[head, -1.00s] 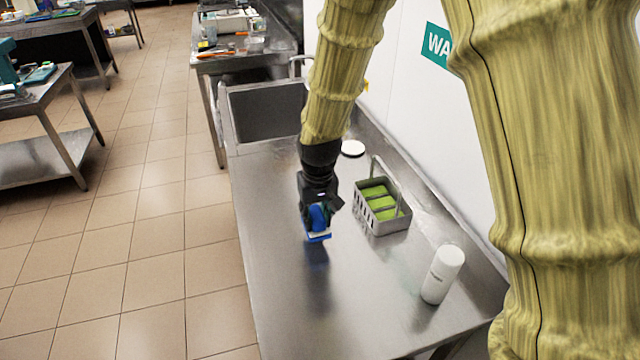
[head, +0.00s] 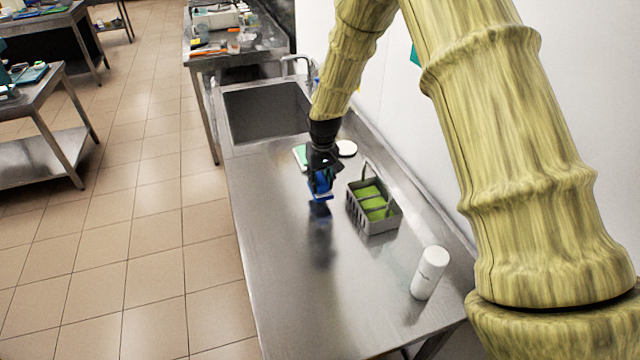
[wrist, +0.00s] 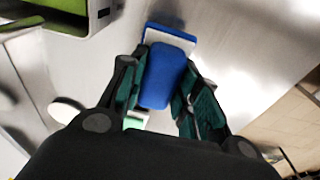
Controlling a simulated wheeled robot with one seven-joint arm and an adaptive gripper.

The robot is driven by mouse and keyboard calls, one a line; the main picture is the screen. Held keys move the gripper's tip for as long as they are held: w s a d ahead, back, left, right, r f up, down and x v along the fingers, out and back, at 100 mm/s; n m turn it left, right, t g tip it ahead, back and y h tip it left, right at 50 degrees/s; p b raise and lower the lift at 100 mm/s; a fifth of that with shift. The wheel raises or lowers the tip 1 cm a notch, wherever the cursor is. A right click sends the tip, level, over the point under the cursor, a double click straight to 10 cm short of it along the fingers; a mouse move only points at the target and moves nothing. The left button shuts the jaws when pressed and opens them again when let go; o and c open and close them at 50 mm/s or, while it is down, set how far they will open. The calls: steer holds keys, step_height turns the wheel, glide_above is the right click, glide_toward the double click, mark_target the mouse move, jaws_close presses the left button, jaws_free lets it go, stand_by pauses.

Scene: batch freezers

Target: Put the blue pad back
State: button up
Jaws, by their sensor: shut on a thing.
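My gripper (head: 320,178) is shut on the blue pad (head: 320,190) and holds it above the steel counter, left of the grey basket. In the wrist view the blue pad (wrist: 161,76) sits between the two fingers, with a white layer and a darker blue part at its far end. The grey basket (head: 374,226) with a handle stands on the counter and has green pads (head: 372,200) in it. The basket's corner also shows at the top left of the wrist view (wrist: 103,14). Part of the blue pad is hidden by the fingers.
A white bottle (head: 430,273) stands at the counter's near right. A white round thing (head: 346,148) and a pale green flat thing (head: 300,155) lie behind my gripper, near the sink (head: 265,112). The steel counter (head: 270,230) is clear at the front left.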

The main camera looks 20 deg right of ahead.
mark_target(322, 181)
steer(key=shift+w+d, duration=0.1)
steer(key=shift+w, duration=0.1)
steer(key=shift+s+f+p, duration=0.2)
steer(key=shift+f+p, duration=0.25)
steer(key=shift+p, duration=0.1)
step_height(322, 181, down, 2)
steer(key=shift+w+f+p, duration=0.15)
steer(key=shift+f+p, duration=0.05)
steer(key=shift+p, duration=0.45)
steer(key=shift+f, duration=0.1)
steer(key=o, duration=1)
steer(key=shift+f, duration=0.1)
steer(key=shift+s+r+b, duration=0.25)
steer(key=shift+r+b, duration=0.6)
steer(key=shift+r, duration=1.2)
steer(key=shift+s+r+b, duration=0.25)
steer(key=shift+r+b, duration=0.65)
steer(key=shift+r, duration=1.1)
steer(key=shift+s+r+b, duration=0.25)
steer(key=shift+r+b, duration=0.6)
steer(key=shift+r, duration=1.2)
